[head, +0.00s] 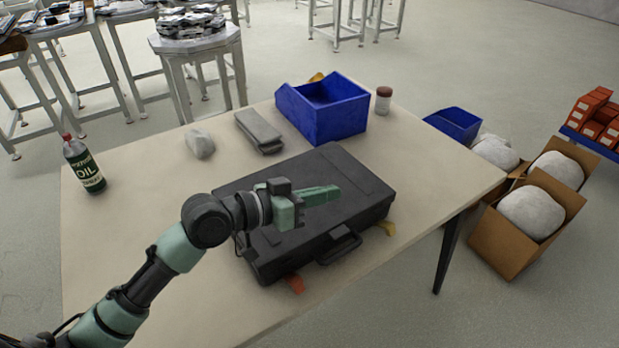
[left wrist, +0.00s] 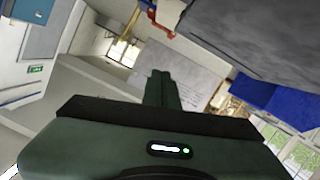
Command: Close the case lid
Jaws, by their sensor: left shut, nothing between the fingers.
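The black case (head: 365,190) lies flat on the table, its lid down on its base, with the handle (head: 339,246) on the near side. I see no gap between lid and base. My left gripper (head: 334,193) is over the middle of the lid, its fingers shut and empty and pointing right. I cannot tell whether it touches the lid. The arm hides part of the case's left side. In the left wrist view the shut fingers (left wrist: 161,90) show in the middle, and a dark grey surface, likely the case (left wrist: 260,35), fills the upper right. My right gripper is not in view.
Behind the case on the table (head: 120,240) are a blue bin (head: 335,120), a brown jar (head: 383,100), a grey folded item (head: 259,132) and a pale lump (head: 199,144). An oil bottle (head: 84,166) stands at the left. Orange (head: 294,284) and yellow (head: 387,228) pieces lie beside the case.

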